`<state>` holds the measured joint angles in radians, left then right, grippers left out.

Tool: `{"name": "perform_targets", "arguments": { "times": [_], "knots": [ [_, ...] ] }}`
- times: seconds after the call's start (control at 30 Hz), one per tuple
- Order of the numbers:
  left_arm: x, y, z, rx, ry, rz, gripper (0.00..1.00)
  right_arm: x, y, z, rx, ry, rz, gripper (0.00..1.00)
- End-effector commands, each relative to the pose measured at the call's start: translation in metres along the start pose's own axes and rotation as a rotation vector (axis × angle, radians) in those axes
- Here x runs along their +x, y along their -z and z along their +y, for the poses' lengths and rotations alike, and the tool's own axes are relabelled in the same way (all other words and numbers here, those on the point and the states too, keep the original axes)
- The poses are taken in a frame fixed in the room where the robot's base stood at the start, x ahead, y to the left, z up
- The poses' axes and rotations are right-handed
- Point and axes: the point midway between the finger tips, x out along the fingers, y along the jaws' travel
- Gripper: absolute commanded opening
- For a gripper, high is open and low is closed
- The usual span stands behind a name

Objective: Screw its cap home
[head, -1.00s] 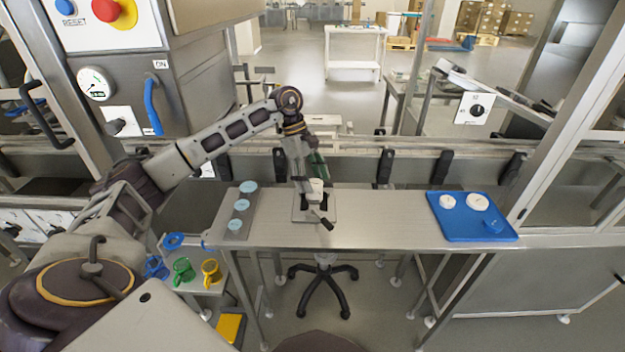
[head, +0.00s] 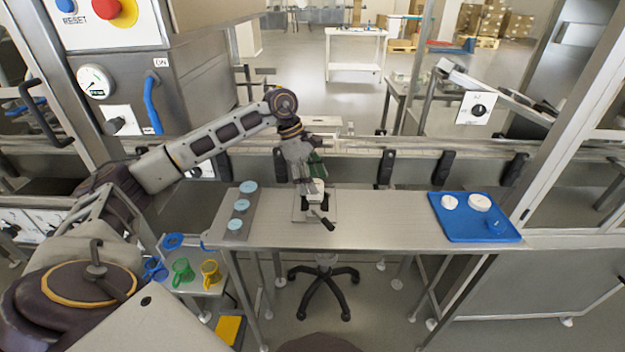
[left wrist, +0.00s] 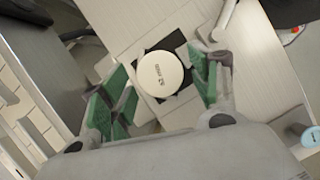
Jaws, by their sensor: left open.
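A round white cap (left wrist: 160,73) with small dark print shows from above in the left wrist view, over a dark square holder (left wrist: 172,44). In the head view the white piece (head: 317,186) stands in the holder, which has a dark handle (head: 323,217), on a square plate (head: 300,212). My left gripper (left wrist: 160,90) is open, with its green-padded fingers apart on either side of the cap and not visibly touching it. In the head view my left gripper (head: 312,182) points down at the holder and partly hides it. Whether the cap sits level on its jar is hard to tell. My right gripper is out of view.
A grey strip with several pale blue lids (head: 241,205) lies left on the steel table (head: 380,220). A blue tray (head: 450,229) with white lids (head: 479,202) stands at the right. Coloured rings and mugs (head: 183,271) sit on a low shelf at lower left. The table's middle right is clear.

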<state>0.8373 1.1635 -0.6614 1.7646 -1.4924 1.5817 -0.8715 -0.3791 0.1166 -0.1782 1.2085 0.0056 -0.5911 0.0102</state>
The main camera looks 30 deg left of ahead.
Motion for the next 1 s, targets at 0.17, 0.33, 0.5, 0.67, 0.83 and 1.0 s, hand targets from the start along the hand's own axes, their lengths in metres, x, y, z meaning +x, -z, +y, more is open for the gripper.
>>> {"name": "perform_targets", "arguments": {
  "times": [0.17,0.33,0.5,0.67,0.83,1.0],
  "knots": [
    [0.001,0.001,-0.001,-0.086,-0.037,0.001,0.62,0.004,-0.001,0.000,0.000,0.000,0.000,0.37],
    [0.001,0.001,-0.002,-0.169,-0.070,0.001,0.62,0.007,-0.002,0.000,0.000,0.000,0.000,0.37],
    [0.001,0.000,-0.002,-0.249,-0.104,0.001,0.62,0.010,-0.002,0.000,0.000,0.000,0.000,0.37],
    [0.001,0.000,-0.003,-0.318,-0.133,0.000,0.62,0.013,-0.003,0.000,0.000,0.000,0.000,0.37],
    [0.000,0.000,-0.003,-0.350,-0.146,-0.001,0.62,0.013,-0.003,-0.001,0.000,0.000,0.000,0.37],
    [0.000,-0.001,-0.003,-0.350,-0.146,-0.001,0.62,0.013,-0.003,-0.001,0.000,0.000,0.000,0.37]
  ]
}}
